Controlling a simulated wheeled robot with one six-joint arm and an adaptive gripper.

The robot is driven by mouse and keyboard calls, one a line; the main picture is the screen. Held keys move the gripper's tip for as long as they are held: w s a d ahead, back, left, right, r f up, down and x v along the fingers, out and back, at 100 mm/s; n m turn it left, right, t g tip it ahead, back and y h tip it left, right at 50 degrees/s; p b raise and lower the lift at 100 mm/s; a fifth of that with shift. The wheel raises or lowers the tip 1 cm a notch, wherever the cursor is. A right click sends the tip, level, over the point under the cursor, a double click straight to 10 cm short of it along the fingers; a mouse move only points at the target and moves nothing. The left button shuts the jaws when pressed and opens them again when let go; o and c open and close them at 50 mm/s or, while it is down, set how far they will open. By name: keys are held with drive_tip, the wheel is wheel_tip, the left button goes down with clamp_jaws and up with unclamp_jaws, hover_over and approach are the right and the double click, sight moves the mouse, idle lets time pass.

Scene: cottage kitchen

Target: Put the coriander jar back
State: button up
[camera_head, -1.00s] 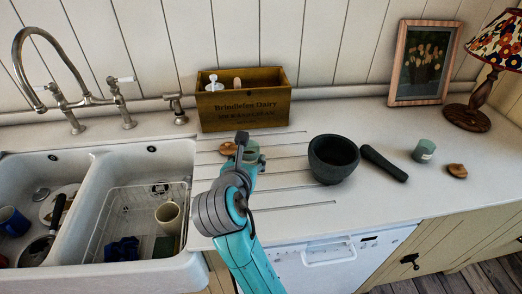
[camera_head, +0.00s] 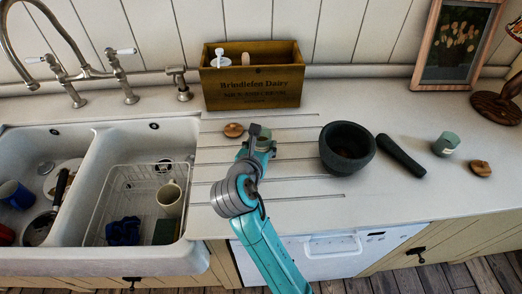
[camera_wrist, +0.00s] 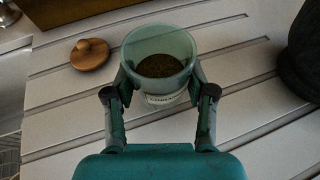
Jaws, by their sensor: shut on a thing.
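The coriander jar (camera_wrist: 160,62) is open green glass with dark contents and a partly covered label reading "CORIAN". My gripper (camera_wrist: 161,90) is shut on it, with one finger on each side, in the wrist view. In the head view the jar (camera_head: 265,139) is partly hidden by my gripper (camera_head: 258,142) over the grooved drainer. I cannot tell whether its base touches the counter. A round wooden lid with a knob (camera_wrist: 90,54) lies apart, left of the jar; it also shows in the head view (camera_head: 234,130). A wooden crate (camera_head: 250,90) marked "Brindlefen Dairy" stands behind.
A dark mortar (camera_head: 346,148) stands right of my gripper, then a pestle (camera_head: 400,155), a second green jar (camera_head: 446,144) and another wooden lid (camera_head: 481,168). The double sink (camera_head: 85,262) is at left. The crate holds a white-topped dispenser (camera_head: 220,60).

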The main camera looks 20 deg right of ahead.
drive_tip(key=shift+f, duration=1.25)
drive_tip(key=shift+f, duration=0.1)
drive_tip(key=o, duration=1.2)
drive_tip(key=shift+s+a+r, duration=0.15)
drive_tip(key=shift+r, duration=0.05)
drive_tip(key=v, duration=1.1)
drive_tip(key=shift+s+a, duration=0.2)
drive_tip(key=shift+s, duration=0.1)
